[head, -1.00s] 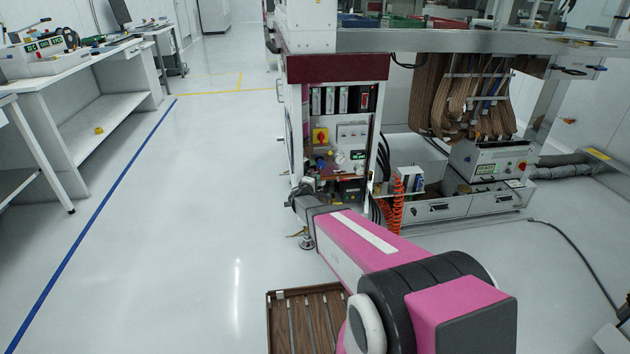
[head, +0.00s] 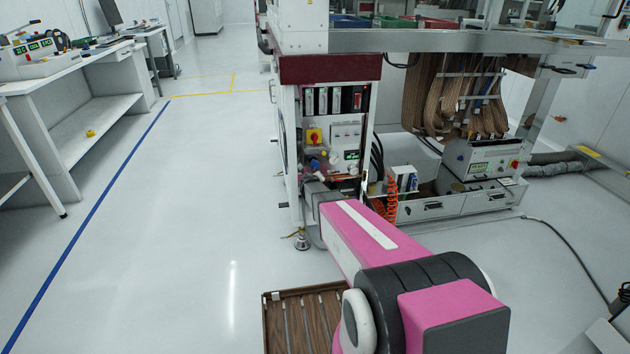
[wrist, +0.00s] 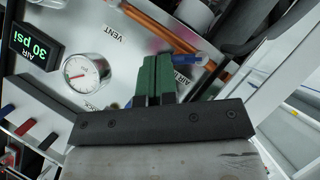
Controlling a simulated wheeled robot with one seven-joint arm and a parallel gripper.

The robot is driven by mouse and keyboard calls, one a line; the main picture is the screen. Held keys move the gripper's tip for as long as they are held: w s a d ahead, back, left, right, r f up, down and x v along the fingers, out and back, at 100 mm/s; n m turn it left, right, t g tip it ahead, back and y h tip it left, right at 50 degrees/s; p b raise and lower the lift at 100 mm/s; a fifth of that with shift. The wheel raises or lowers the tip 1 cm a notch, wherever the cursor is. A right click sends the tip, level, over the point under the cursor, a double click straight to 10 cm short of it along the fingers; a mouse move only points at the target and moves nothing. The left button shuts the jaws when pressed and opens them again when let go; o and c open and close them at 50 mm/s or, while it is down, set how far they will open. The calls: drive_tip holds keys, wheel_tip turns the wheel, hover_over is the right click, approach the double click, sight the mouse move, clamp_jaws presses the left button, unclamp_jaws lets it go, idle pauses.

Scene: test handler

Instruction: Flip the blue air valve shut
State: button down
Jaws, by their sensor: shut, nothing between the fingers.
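The blue air valve handle (wrist: 190,59) shows in the wrist view, beside a copper pipe and above a partly hidden label that begins "AIR". My gripper (wrist: 158,74) has green fingers pressed together with nothing between them. The fingertips are just left of the blue handle and very close to it; I cannot tell whether they touch. The fingers cover part of the pipe and the handle's left end. In the head view my arm reaches into the open cabinet (head: 291,130), and the gripper is too small and hidden to make out there.
A round gauge (wrist: 87,73) and a display (wrist: 35,46) reading 30 psi are on the panel left of the fingers. A slatted brown tray (head: 270,325) is near my arm. The floor to the left is clear.

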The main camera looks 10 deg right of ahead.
drive_tip(key=shift+d+f+m+y, duration=0.25)
drive_tip(key=shift+m+y, duration=0.25)
drive_tip(key=shift+y, duration=0.05)
drive_tip(key=shift+d+f+m+y, duration=0.25)
drive_tip(key=shift+m+y, duration=0.25)
drive_tip(key=shift+y, duration=0.05)
drive_tip(key=shift+a, duration=0.15)
drive_tip(key=shift+a+f, duration=0.35)
drive_tip(key=shift+a, duration=0.25)
drive_tip(key=v, duration=1.4)
drive_tip(key=shift+a, duration=0.25)
